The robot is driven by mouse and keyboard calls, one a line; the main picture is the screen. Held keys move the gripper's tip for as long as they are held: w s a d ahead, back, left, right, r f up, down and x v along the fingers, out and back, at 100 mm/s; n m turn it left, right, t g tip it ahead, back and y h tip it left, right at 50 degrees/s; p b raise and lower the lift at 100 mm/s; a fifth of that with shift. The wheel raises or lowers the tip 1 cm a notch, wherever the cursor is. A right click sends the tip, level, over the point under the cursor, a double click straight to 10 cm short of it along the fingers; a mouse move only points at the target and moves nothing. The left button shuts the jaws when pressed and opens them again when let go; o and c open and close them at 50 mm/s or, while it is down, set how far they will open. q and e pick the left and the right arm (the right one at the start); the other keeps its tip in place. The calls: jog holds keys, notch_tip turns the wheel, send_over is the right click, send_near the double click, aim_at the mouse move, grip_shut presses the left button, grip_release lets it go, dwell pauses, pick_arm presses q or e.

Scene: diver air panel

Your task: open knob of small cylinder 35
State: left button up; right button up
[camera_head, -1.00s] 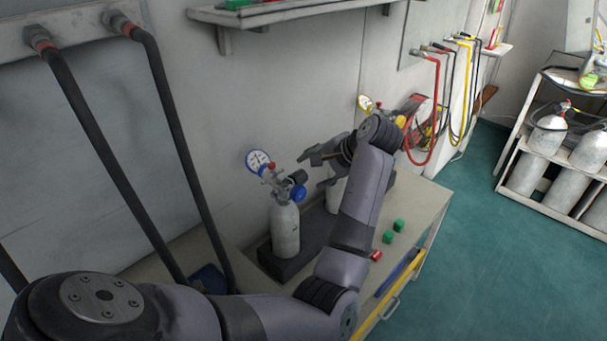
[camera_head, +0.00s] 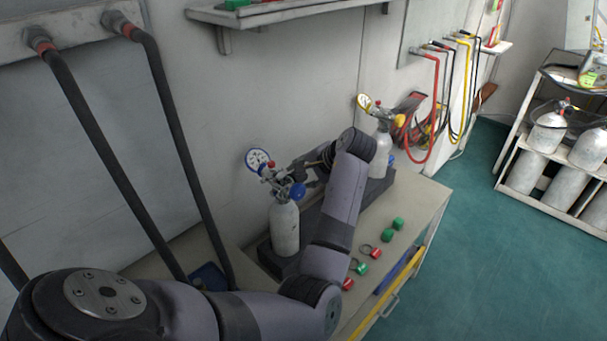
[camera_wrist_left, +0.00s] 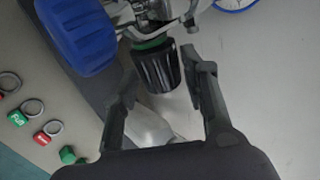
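A small grey cylinder (camera_head: 285,228) stands upright on the bench, with a round white gauge (camera_head: 258,160) and a blue knob (camera_head: 297,191) at its valve. The blue knob also shows large in the left wrist view (camera_wrist_left: 77,35). Beside it there is a ribbed black knob with a green ring (camera_wrist_left: 158,70). My left gripper (camera_head: 308,168) is at the valve. In the left wrist view its fingers are apart, with the black knob's end between or just ahead of them; I see no clear contact. No number is legible on the cylinder. My right gripper is out of view.
A second small cylinder (camera_head: 382,148) with a yellow-rimmed gauge stands behind my left arm. Red and green tags (camera_head: 361,268) lie along the bench's front. Two black hoses (camera_head: 175,130) hang at the left. A wall shelf (camera_head: 285,12) is above.

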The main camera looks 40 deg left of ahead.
pick_arm(q)
jog(key=c, duration=0.8)
jog(key=shift+d+y, duration=0.1)
jog(key=shift+y, duration=0.2)
jog(key=shift+f+y+p, duration=0.1)
jog(key=shift+y+p, duration=0.2)
jog(key=shift+p, duration=0.05)
jog(key=shift+f+y, duration=0.15)
jog(key=shift+y, duration=0.55)
jog(key=shift+d+f+y+b, duration=0.1)
jog(key=shift+f+y+b, duration=0.15)
jog(key=shift+y+b, duration=0.55)
jog(key=shift+f+t+y+b, duration=0.1)
jog(key=shift+t+y+b, duration=0.2)
jog(key=shift+y+b, duration=0.6)
jog(key=shift+y, duration=0.4)
